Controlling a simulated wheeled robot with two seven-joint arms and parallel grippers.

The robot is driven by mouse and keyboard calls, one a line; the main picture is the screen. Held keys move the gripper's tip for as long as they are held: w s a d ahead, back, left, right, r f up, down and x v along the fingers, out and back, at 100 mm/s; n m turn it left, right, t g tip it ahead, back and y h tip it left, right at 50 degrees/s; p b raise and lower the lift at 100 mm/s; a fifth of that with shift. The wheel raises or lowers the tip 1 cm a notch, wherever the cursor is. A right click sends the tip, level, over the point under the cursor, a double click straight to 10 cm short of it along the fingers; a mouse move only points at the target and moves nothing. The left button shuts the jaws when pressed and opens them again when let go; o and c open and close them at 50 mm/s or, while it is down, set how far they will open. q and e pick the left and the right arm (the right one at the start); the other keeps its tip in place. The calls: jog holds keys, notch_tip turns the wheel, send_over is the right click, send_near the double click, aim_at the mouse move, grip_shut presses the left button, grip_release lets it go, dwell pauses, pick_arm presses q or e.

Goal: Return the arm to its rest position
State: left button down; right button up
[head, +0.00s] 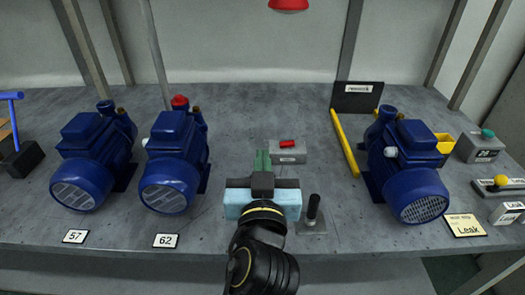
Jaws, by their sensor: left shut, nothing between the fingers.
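My left gripper (263,159) reaches in from the bottom middle, over the front of the grey bench (330,240). Its black wrist has a yellow ring, with a pale blue body and greenish fingers ahead of it. The fingers are shut together and hold nothing. They point away from me, just left of a grey box with a red button (287,144); I cannot tell if they touch it. My right gripper is not in view.
Blue pumps stand behind labels 57 (76,237) and 62 (166,241). Another blue pump (407,170) stands right, near a yellow Leak tag (465,225). A black upright handle (313,209) is close right of my gripper. The bench between pump 62 and my gripper is clear.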

pick_arm(q)
jog(key=shift+r, duration=0.5)
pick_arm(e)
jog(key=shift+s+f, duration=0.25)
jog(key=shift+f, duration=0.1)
